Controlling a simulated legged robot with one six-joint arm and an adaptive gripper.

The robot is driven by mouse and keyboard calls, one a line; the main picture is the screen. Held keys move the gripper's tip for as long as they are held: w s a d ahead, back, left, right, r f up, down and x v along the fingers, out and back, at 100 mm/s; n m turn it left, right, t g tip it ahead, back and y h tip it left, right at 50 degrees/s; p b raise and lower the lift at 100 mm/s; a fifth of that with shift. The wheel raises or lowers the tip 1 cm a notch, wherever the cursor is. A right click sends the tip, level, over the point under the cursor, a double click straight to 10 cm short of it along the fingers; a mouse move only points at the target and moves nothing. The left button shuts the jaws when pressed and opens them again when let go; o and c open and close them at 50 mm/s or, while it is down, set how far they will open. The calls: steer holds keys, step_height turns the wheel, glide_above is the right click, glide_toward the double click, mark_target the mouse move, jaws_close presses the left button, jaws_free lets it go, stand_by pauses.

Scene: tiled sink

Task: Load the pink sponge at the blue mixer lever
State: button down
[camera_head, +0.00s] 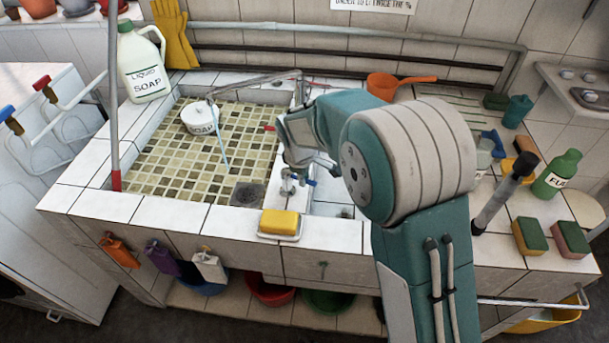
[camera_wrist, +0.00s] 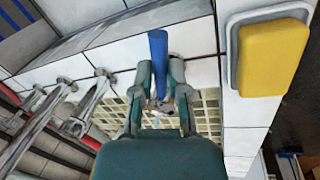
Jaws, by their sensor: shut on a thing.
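In the head view a small part of the blue lever (camera_head: 311,183) shows just below the gripper. The pink sponge (camera_head: 572,240), with a green top, lies on the counter at the far right, well away from my gripper. It is not in the wrist view.
A yellow block in a white dish (camera_head: 280,224) sits on the front rim; it also shows in the wrist view (camera_wrist: 272,55). A yellow-and-green sponge (camera_head: 529,236) lies beside the pink one. A green bottle (camera_head: 558,174) stands behind them. A white soap tub (camera_head: 200,117) is in the basin.

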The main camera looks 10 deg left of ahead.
steer(key=shift+a+r, duration=0.1)
steer(key=shift+r, duration=0.05)
steer(key=c, duration=0.6)
jaws_free()
steer(key=shift+c, duration=0.2)
step_height(320, 180, up, 12)
steer(key=s, duration=0.2)
steer(key=shift+a+f, duration=0.25)
steer(key=shift+a, duration=0.1)
steer(key=shift+s, duration=0.1)
